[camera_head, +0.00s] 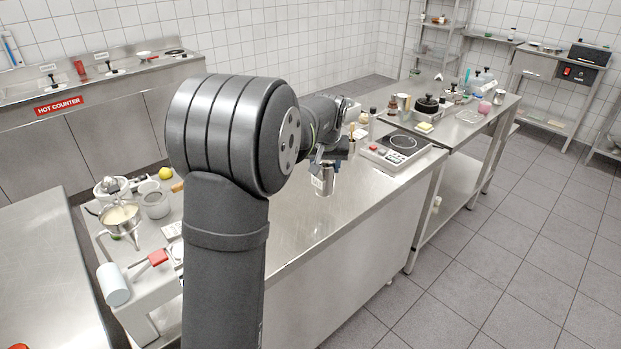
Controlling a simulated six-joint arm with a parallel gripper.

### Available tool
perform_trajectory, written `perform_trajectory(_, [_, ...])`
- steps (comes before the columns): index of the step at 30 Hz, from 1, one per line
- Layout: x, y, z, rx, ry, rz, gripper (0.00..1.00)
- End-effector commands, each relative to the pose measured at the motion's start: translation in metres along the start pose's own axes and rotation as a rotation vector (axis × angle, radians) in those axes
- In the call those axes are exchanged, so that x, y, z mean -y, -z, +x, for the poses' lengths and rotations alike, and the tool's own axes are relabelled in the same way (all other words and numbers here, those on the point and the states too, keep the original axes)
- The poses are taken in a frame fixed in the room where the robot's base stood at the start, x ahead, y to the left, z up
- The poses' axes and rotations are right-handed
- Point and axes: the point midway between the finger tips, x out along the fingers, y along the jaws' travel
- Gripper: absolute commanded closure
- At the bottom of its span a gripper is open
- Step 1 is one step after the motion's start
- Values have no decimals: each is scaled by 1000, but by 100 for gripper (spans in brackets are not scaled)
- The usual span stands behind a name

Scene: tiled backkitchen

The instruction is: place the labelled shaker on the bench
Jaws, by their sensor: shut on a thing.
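The labelled shaker (323,183) is a small metal cylinder with a pale label on its side. My gripper (325,160) is shut on it near its top and holds it upright. The shaker appears to be above the steel bench (310,225), near its front edge; I cannot tell how large the gap below it is. My arm hides part of the bench to the left.
A bowl (122,218) and a grey pot (155,204) are at the left. The bench top in front of the shaker is clear.

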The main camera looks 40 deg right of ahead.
Motion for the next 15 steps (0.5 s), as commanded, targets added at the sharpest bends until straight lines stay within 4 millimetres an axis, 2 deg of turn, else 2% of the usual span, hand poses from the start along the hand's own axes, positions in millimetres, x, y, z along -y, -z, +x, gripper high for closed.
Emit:
perform_trajectory(1, [10,4,9,0,1,-4,79])
perform_trajectory(6, [27,12,27,0,0,-2,79])
perform_trajectory(11, [32,13,34,-2,-1,-1,79])
perform_trajectory(15, [32,5,51,1,0,0,79])
